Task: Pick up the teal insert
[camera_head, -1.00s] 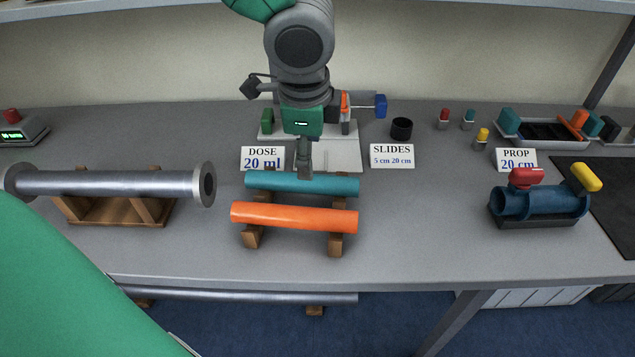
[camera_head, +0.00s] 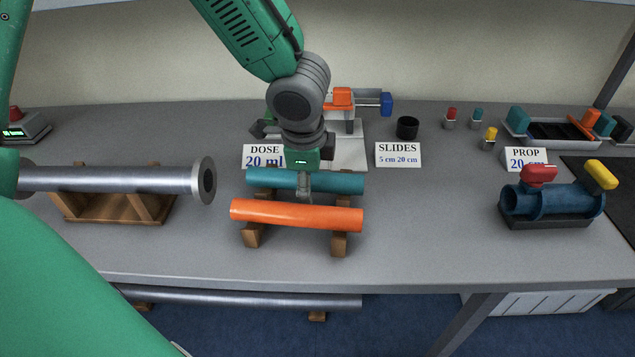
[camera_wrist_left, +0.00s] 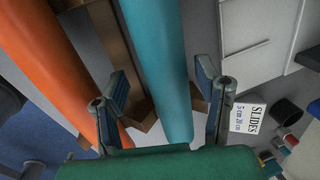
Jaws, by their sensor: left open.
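The teal insert (camera_head: 335,182) is a long teal tube lying crosswise on a wooden rack, behind an orange tube (camera_head: 298,215). My left gripper (camera_head: 304,187) is over the middle of the teal insert and hides part of it. In the left wrist view, the teal insert (camera_wrist_left: 160,62) runs between the two spread fingers of my left gripper (camera_wrist_left: 162,82), with a gap on each side. The orange tube (camera_wrist_left: 47,62) lies outside the left finger there. I cannot tell how far the fingertips are above the insert. My right gripper is not seen.
A flanged metal pipe (camera_head: 110,180) rests on a wooden cradle at the left. A blue valve body (camera_head: 550,202) with red and yellow handles stands at the right. The DOSE sign (camera_head: 264,156) and SLIDES sign (camera_head: 397,155) stand behind the rack. The table between rack and valve is clear.

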